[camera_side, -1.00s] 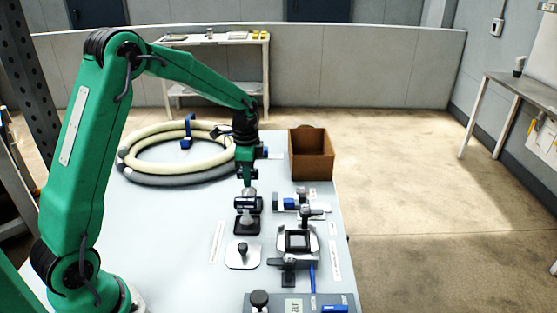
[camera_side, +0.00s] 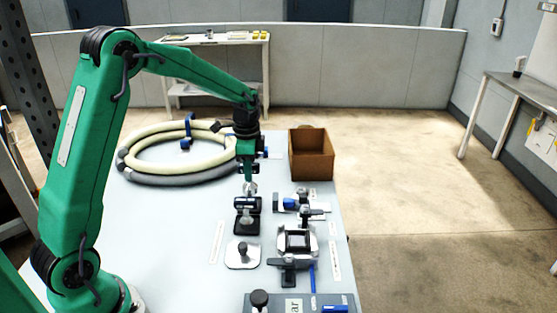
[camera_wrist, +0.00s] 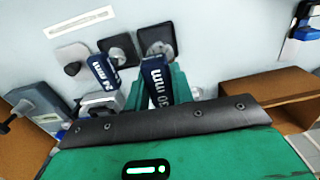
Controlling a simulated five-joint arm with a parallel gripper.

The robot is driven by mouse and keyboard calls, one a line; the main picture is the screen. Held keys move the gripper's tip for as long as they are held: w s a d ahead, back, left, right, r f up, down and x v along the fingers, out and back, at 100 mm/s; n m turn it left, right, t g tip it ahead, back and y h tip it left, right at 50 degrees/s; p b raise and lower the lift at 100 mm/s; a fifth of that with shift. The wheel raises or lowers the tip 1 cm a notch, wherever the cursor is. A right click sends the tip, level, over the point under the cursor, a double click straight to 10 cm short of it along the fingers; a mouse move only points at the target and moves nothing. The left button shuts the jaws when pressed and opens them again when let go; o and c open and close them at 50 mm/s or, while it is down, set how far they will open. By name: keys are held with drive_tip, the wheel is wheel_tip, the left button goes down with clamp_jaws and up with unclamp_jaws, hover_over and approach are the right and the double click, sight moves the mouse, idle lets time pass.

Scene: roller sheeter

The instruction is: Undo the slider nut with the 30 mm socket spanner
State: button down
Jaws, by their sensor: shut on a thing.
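My gripper (camera_side: 248,176) is shut on the 30 mm socket spanner (camera_wrist: 157,82). Its dark blue, white-lettered handle shows between my green fingers in the wrist view. In the side view, bright metal of this spanner (camera_side: 251,188) shows just below my fingers, above the holders. The 24 mm spanner (camera_wrist: 103,72) stands apart beside it; its dark handle (camera_side: 245,203) also shows in the side view. I cannot make out which piece is the slider nut.
A white plate with a black knob (camera_side: 242,254) lies in front of the holders. A blue-handled part (camera_side: 290,204) lies behind the machine part. A brown open box (camera_side: 311,154) stands at the back right, and a coiled hose (camera_side: 165,178) lies at the back left.

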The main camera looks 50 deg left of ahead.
drive_tip(key=w+d+r, duration=0.1)
drive_tip(key=w+d, duration=0.2)
drive_tip(key=w, duration=0.4)
drive_tip(key=w+d+r, duration=0.1)
drive_tip(key=w+d, duration=0.2)
drive_tip(key=w, duration=0.4)
drive_tip(key=shift+w+d+r, duration=0.2)
drive_tip(key=shift+w, duration=0.2)
drive_tip(key=shift+f, duration=0.15)
drive_tip(key=shift+f, duration=2.1)
drive_tip(key=shift+f, duration=1.4)
idle(0.4)
idle(0.3)
drive_tip(key=shift+n, duration=1.8)
